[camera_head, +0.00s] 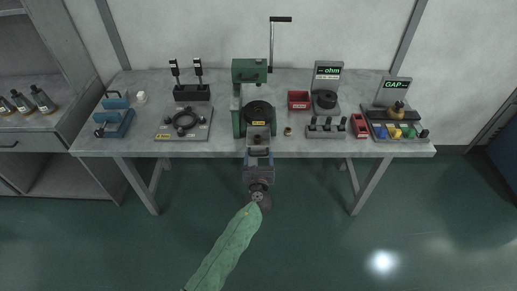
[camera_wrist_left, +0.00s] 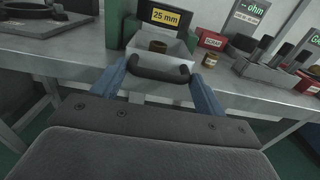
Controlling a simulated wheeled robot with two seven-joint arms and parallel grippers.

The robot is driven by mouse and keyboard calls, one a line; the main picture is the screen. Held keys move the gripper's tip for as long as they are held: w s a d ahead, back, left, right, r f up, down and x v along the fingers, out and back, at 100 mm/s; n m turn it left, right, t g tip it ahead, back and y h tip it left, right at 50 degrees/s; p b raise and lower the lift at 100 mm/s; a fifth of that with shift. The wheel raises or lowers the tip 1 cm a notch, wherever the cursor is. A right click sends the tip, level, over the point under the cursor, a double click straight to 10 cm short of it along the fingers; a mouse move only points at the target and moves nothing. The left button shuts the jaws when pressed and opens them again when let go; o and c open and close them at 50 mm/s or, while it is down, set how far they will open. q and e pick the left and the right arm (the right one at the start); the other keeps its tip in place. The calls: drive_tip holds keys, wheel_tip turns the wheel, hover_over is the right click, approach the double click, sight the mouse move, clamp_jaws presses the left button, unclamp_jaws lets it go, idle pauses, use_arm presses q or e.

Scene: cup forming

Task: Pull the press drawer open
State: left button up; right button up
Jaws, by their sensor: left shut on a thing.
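The green press (camera_head: 241,115) stands at the middle of the bench, with a lever rising above it and a yellow label on its front. Its grey press drawer (camera_head: 259,132) sticks out at the front, toward the bench edge; its open top shows in the left wrist view (camera_wrist_left: 184,50). A small brown cup (camera_wrist_left: 158,46) lies inside it. The dark drawer handle (camera_wrist_left: 158,73) sits between the blue fingers of my left gripper (camera_head: 258,161), which is shut on it. My right gripper is out of view.
A small brown cup (camera_head: 288,131) stands on the bench right of the drawer. Red bins (camera_head: 299,100), a grey peg rack (camera_head: 326,131) and a gauge (camera_head: 325,99) are further right. A ring fixture (camera_head: 184,123) is left. The floor before the bench is clear.

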use_arm(q)
drive_tip(key=shift+s+d, duration=0.1)
drive_tip(key=shift+s, duration=0.1)
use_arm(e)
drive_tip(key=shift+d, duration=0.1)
use_arm(q)
drive_tip(key=o, duration=1.1)
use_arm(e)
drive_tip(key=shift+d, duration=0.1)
use_arm(q)
drive_tip(key=s+b, duration=0.2)
drive_tip(key=s, duration=0.5)
drive_tip(key=shift+s, duration=0.4)
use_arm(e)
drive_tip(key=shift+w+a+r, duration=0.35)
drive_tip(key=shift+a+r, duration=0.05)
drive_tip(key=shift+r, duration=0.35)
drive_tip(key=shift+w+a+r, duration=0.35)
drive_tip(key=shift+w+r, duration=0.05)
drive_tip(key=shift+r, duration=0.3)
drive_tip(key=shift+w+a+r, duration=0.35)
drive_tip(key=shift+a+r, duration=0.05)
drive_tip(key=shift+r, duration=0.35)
